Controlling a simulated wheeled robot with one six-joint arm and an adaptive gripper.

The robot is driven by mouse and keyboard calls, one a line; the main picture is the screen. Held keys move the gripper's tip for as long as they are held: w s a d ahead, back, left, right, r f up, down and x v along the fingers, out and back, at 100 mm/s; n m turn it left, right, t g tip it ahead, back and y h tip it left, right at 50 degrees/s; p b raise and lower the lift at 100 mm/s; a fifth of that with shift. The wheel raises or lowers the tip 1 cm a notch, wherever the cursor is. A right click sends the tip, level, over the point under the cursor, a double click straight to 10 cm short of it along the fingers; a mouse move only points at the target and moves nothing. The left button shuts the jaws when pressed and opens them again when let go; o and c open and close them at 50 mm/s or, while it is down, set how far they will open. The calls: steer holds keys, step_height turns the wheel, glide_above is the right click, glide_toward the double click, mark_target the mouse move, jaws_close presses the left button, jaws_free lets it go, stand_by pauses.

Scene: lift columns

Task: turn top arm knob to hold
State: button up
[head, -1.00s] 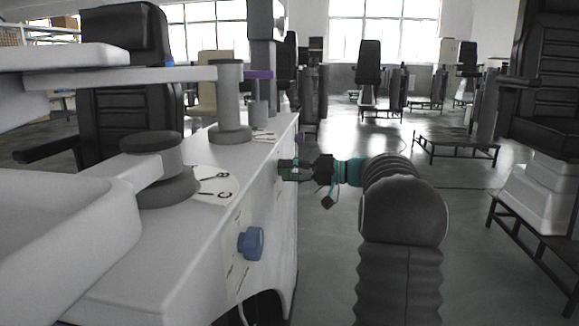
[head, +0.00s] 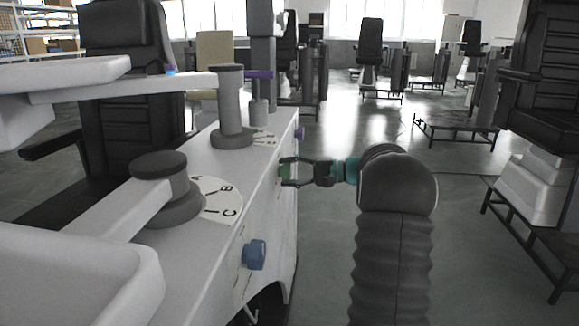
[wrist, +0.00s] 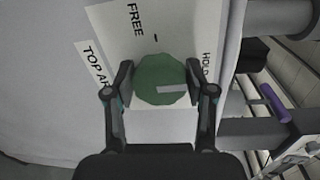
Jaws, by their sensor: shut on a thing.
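The green top arm knob (wrist: 160,80) sits on a white panel in the wrist view. Its pale pointer line runs from the middle to the right, towards the side with the HOLD label (wrist: 206,66) and a little below that word. The FREE label (wrist: 136,20) is above the knob, and a partly hidden TOP AR label (wrist: 95,65) is to the left. My gripper (wrist: 160,74) is shut on the knob, one finger on each side. In the head view, my gripper (head: 290,172) reaches the green knob (head: 284,171) on the side of the white cabinet.
A lettered dial (head: 222,200) lies on the cabinet top. Open floor (head: 330,240) is to the right, with chairs on frames beyond.

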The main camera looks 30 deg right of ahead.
steer(key=shift+f+m, duration=0.1)
steer(key=shift+m, duration=0.2)
stand_by(0.4)
steer(key=o, duration=1.2)
steer(key=shift+c, duration=0.2)
steer(key=v, duration=1.2)
